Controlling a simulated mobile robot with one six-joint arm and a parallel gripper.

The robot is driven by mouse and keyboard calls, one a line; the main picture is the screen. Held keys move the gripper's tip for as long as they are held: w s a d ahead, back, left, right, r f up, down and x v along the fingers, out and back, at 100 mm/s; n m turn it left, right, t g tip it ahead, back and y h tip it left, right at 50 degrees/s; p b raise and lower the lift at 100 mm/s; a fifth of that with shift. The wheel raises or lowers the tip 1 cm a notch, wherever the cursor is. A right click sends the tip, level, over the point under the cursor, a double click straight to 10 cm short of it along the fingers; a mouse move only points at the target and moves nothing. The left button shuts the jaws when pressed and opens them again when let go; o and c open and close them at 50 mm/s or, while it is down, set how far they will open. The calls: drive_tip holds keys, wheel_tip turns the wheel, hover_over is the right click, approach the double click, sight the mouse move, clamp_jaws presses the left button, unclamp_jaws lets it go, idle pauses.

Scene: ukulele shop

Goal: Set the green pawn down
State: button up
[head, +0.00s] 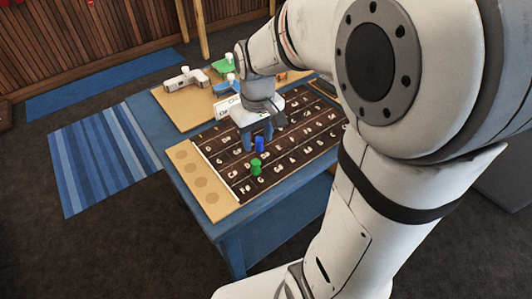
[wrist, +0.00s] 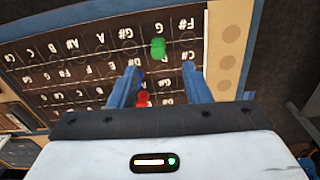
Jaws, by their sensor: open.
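The green pawn (head: 256,167) stands upright on the dark lettered board (head: 230,170), near its front left part. It also shows in the wrist view (wrist: 158,48), beside a letter G, beyond the fingertips and apart from them. My gripper (head: 258,133) is over the board, its blue fingers apart. In the wrist view my gripper (wrist: 163,72) has a gap between its fingers, with no pawn clamped there. A blue pawn (head: 260,144) stands behind the green one. A small red piece (wrist: 143,99) shows near the left finger, partly hidden.
The board lies on a blue table (head: 230,235); a tan strip with round marks (head: 198,182) runs along its left end. Behind are a tan panel (head: 172,110), a white device (head: 186,79) and a green item (head: 222,67). A blue striped rug (head: 100,155) lies left.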

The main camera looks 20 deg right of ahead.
drive_tip(key=s+r+m+t, duration=0.2)
drive_tip(key=s, duration=0.9)
drive_tip(key=shift+r+m, duration=0.3)
drive_tip(key=shift+m, duration=0.1)
drive_tip(key=shift+s+a, duration=0.1)
drive_tip(key=shift+p+v, duration=0.8)
drive_tip(key=shift+v, duration=0.05)
